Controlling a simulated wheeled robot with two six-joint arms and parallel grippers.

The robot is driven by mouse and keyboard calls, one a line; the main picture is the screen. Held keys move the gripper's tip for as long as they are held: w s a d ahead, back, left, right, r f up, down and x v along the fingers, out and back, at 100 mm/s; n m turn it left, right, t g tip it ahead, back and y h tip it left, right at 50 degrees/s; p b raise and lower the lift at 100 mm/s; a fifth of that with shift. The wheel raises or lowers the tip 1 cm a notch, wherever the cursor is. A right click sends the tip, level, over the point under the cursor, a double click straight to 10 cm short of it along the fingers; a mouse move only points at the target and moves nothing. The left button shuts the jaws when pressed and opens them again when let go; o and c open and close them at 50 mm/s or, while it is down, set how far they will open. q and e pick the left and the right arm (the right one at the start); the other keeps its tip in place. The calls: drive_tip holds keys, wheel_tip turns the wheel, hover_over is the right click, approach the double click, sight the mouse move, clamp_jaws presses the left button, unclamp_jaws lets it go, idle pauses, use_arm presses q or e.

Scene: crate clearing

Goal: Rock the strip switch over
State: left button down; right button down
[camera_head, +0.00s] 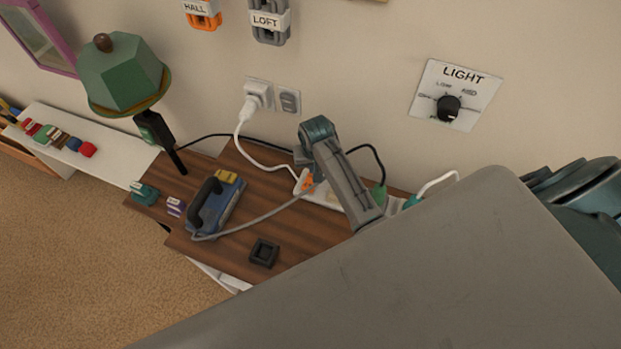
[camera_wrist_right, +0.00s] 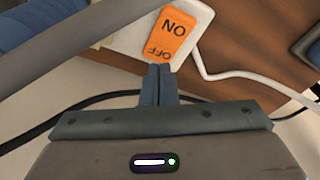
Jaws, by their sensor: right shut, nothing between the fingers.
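The white power strip (camera_head: 326,197) lies on the brown wooden top near the wall, with cords plugged in. Its orange rocker switch (camera_head: 306,181) is at the left end. In the right wrist view the rocker (camera_wrist_right: 172,36) shows ON at the far end and OFF at the near end; I cannot tell which end is pressed down. My right gripper (camera_wrist_right: 158,68) is shut and empty, its fingertips just at the OFF end of the rocker. I cannot tell if they touch it. In the head view my grey arm hides part of the strip. My left gripper is not in view.
A blue iron (camera_head: 214,207) with a grey cord stands left of the strip. A small black square holder (camera_head: 264,252) lies in front. A green-shaded lamp (camera_head: 122,75) rises at the left. A wall socket (camera_head: 288,101) and a LIGHT dial panel (camera_head: 457,96) are behind. Cords cross near the strip.

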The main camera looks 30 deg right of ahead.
drive_tip(key=shift+r, duration=2.25)
